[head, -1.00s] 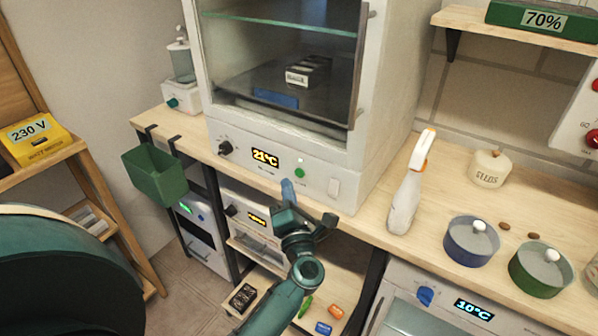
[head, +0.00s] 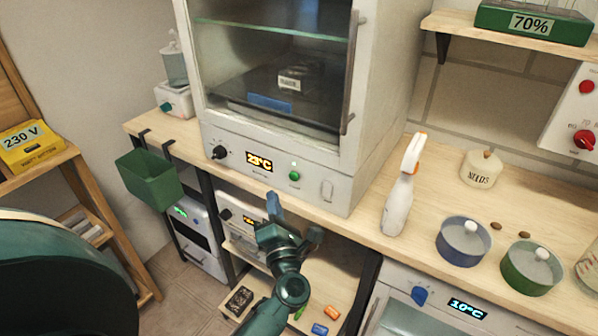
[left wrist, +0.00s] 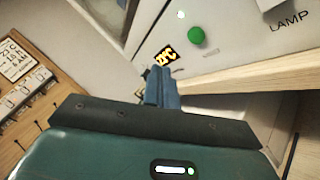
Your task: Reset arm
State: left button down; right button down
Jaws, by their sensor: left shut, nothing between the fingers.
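My left gripper (head: 274,207) is shut and empty, in front of the bench edge and below the control panel of the white cabinet (head: 375,110). In the left wrist view its blue fingers (left wrist: 162,88) are together, with the cabinet's orange display (left wrist: 166,55) and green button (left wrist: 196,36) beyond them. The fingers appear apart from the panel. In the head view the display (head: 259,161) reads about 23 °C and the green button (head: 294,176) has a small light above it. The cabinet's glass door is closed over a small labelled rack (head: 291,80). My right gripper is not in view.
A green bin (head: 150,180) hangs on the bench's left end. A spray bottle (head: 399,190), a blue pot (head: 463,243), a green pot (head: 531,269) and a jar (head: 481,169) stand on the bench to the right. A low shelf (head: 325,283) with small items lies beneath my left arm.

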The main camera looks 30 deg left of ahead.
pick_arm(q)
jog(key=s+d+f+m+t+h+p, duration=0.1)
jog(key=s+d+f+m+h, duration=0.15)
jog(key=d+m+h, duration=0.65)
jog(key=s+d+f+m+t+h, duration=0.1)
jog(key=s+d+m+t+h, duration=0.15)
jog(key=m+h, duration=0.75)
jog(key=s+d+f+m+g+y, duration=0.2)
jog(key=s+f+m+g, duration=0.6)
jog(key=m, duration=0.8)
jog(key=s+d+f, duration=0.1)
jog(key=s+f, duration=0.1)
jog(key=s, duration=0.2)
jog(key=shift+d+g+p, duration=0.35)
jog(key=shift+p, duration=0.05)
